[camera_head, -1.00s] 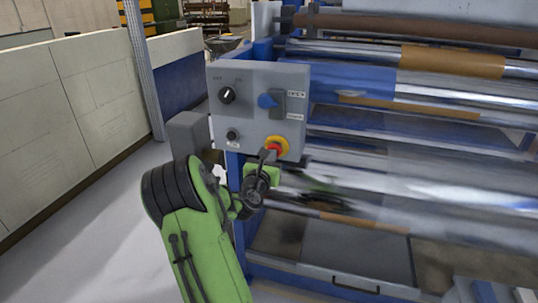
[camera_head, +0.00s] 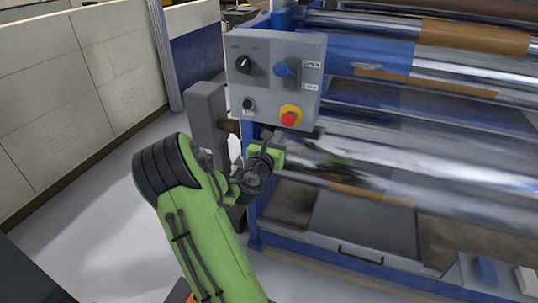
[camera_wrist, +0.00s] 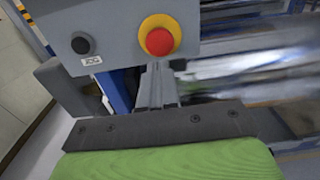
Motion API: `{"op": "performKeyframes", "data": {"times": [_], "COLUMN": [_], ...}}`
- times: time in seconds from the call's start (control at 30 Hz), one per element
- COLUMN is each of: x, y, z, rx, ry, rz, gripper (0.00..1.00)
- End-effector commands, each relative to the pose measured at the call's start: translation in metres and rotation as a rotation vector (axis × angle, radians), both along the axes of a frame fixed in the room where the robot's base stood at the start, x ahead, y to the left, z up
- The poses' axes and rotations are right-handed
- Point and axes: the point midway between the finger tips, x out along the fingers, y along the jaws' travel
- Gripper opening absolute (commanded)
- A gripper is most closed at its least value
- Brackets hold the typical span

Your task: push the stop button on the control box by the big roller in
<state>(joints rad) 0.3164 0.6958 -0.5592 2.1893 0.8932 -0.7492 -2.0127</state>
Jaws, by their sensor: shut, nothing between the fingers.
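The stop button (camera_head: 289,119) is a red knob on a yellow ring, low on the right of the grey control box (camera_head: 270,90). My gripper (camera_head: 266,135) is shut and empty, just below and left of the button in the head view, with a visible gap beside it. In the wrist view, the red button (camera_wrist: 159,41) is fully visible directly above the shut fingertips (camera_wrist: 157,66). Their distance in depth is hard to tell there.
The box also carries a black knob (camera_head: 244,64), a blue switch (camera_head: 284,69) and a small black button (camera_head: 248,104). Shiny rollers (camera_head: 400,163) on a blue frame lie right of it. A pale wall (camera_head: 90,75) stands left, with open floor (camera_head: 100,190) between.

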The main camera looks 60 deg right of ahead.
Motion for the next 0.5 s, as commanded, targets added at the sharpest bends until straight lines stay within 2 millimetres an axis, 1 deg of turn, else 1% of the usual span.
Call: {"op": "performKeyframes", "data": {"times": [0.03,0.1,0.23,0.37,0.5], "x": [0.000,-0.002,-0.006,-0.009,-0.010], "y": [0.011,0.025,0.049,0.062,0.064], "z": [-0.002,-0.002,-0.003,-0.001,-0.001], "rx": [0.003,0.003,0.004,0.002,0.002], "ry": [0.003,0.002,0.003,0.001,-0.001], "rz": [0.004,0.004,0.004,0.002,0.001], "gripper": [0.00,0.00,0.00,0.00,0.00]}}
